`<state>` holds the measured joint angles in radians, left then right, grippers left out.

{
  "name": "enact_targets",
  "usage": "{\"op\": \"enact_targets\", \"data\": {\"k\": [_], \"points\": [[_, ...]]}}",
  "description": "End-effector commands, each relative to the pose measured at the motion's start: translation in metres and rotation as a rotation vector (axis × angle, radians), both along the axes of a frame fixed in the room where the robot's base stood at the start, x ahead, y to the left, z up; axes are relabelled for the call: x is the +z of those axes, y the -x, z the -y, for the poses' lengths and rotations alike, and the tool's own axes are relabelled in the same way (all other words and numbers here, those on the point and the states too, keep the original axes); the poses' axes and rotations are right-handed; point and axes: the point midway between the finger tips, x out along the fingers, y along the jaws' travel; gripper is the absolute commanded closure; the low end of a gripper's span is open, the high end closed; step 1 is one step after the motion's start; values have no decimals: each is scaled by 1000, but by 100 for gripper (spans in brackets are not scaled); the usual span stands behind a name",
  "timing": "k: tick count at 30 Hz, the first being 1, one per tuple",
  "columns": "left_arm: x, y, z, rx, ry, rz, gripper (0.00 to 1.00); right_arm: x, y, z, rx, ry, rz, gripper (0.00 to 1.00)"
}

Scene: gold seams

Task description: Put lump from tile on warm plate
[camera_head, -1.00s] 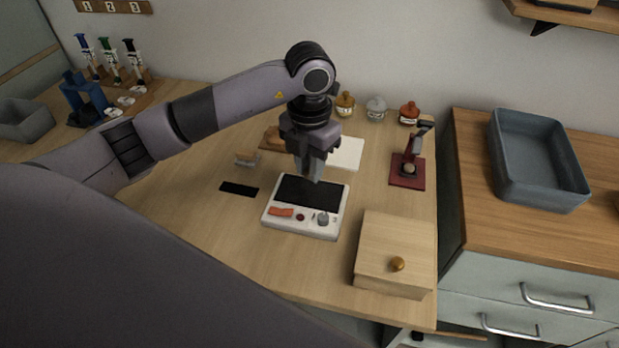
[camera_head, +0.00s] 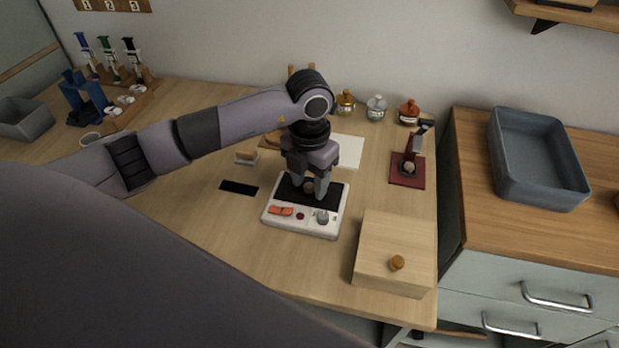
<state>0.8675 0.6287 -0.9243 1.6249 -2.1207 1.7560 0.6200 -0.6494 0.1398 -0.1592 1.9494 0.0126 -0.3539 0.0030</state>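The warm plate (camera_head: 334,218) is a white box with a black top, an orange switch and a grey knob, near the middle of the table. My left gripper (camera_head: 309,190) points down over its black top. A small brownish lump (camera_head: 308,186) sits between the two fingers, which appear closed on it. I cannot tell whether the lump touches the plate. The white tile (camera_head: 350,152) lies behind the plate, partly hidden by my gripper; its visible part is bare. My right gripper is out of view.
A wooden box with a knob (camera_head: 385,245) stands right of the plate in front. A dark red stand (camera_head: 407,178) is at the right, with several small jars (camera_head: 376,108) along the wall. A black strip (camera_head: 239,188) lies left of the plate. The table's front left is clear.

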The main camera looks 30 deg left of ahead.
Motion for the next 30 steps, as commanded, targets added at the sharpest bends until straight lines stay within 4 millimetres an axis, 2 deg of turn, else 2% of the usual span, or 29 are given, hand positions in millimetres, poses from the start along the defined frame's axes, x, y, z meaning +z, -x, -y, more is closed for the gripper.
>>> {"op": "enact_targets", "data": {"k": [5, 8, 21, 25, 30], "points": [[5, 0, 0, 0, 0, 0, 52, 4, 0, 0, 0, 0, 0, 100], [16, -1, 0, 1, 0, 5, 52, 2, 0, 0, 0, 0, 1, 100], [105, -1, 0, 1, 0, 5, 52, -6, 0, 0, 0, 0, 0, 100], [118, -1, 0, 0, -1, 2, 52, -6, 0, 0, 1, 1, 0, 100], [124, 0, 0, 0, 0, 0, 52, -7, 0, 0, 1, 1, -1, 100]]}}
